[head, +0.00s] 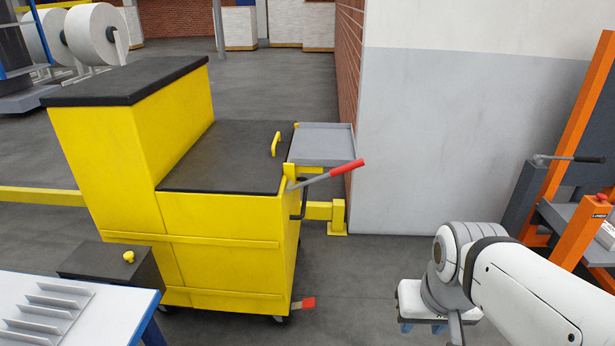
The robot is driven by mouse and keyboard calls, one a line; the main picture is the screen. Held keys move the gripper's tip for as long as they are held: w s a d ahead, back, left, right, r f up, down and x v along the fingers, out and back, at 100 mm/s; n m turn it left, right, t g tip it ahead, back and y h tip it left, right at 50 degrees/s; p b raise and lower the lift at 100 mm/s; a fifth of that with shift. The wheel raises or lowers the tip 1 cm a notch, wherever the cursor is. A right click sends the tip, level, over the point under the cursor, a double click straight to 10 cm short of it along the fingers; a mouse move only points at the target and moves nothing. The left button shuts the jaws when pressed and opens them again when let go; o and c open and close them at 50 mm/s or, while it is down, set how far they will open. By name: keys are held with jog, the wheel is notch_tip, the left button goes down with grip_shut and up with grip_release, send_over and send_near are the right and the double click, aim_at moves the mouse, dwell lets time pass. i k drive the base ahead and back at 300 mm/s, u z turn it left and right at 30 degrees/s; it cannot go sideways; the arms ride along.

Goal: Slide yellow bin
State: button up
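The yellow bin (215,218) is a tall wheeled cart left of centre. It has a dark flat lid (225,155) with a small yellow handle (275,144) and a higher, dark-topped section on its left. A grey lever with a red grip (346,168) sticks out at its right side, beside a small grey tray (320,146). A red pedal (307,302) shows near the floor by a caster. My gripper (424,325) is at the lower right, well apart from the bin. Its fingers are mostly hidden and cut off by the frame's lower part.
A grey-and-white wall (440,130) stands behind, right of the bin. An orange-framed machine (565,150) is at the right edge. A white-topped table (110,310) and a dark box (110,265) stand front left. Bare floor (365,290) lies between the bin and my arm.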

aim_at(120, 132)
jog(key=u, duration=0.05)
jog(key=i, duration=1)
jog(key=u, duration=0.05)
